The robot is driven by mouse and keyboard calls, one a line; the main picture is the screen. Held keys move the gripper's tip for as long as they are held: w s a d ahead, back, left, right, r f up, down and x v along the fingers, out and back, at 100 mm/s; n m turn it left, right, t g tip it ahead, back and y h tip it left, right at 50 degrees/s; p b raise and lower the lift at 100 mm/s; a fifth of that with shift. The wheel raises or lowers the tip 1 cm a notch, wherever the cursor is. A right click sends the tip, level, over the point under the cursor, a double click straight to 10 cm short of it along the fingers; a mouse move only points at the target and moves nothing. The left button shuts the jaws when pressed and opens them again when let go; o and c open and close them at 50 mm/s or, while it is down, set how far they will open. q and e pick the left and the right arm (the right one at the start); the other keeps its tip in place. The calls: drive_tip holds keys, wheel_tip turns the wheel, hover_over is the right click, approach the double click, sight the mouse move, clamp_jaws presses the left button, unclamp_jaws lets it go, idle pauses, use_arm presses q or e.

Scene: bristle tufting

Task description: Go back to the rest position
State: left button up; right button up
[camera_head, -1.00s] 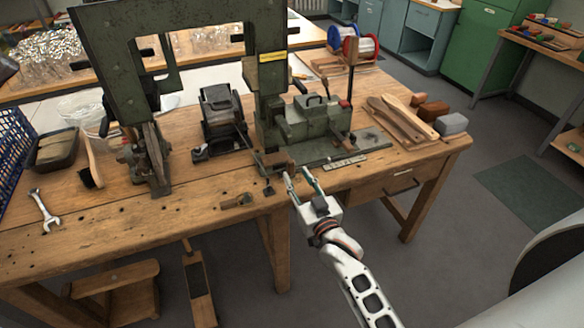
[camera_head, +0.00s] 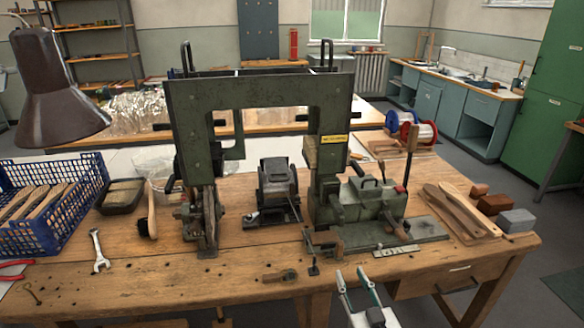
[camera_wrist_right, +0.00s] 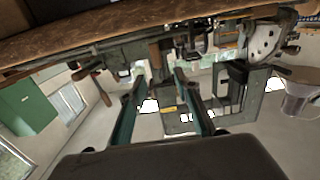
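My right gripper (camera_head: 353,278) is at the bottom of the head view, just in front of the workbench's front edge. Its two fingers are apart with nothing between them. The right wrist view, which is upside down, also shows the spread, empty fingers (camera_wrist_right: 158,85), with the machine beyond them. The tufting machine (camera_head: 255,92) is a green frame standing on the wooden workbench (camera_head: 150,285). My left gripper is in neither view.
A blue crate (camera_head: 40,240) with wooden handles, a wrench (camera_head: 98,252) and a brush (camera_head: 151,220) are at the left. Wooden pieces (camera_head: 460,208) and a grey block (camera_head: 517,220) are at the right. A dark lamp (camera_head: 58,95) hangs at upper left. Floor shows at the right.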

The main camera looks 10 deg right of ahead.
drive_tip(key=s+a+f+n+g+y, duration=0.2)
drive_tip(key=s+f+g, duration=0.5)
drive_tip(key=s+f, duration=1)
drive_tip(key=s+n, duration=0.1)
drive_tip(key=s, duration=0.2)
drive_tip(key=shift+s+n, duration=0.2)
drive_tip(key=shift+n, duration=0.2)
drive_tip(key=shift+a+r, duration=0.1)
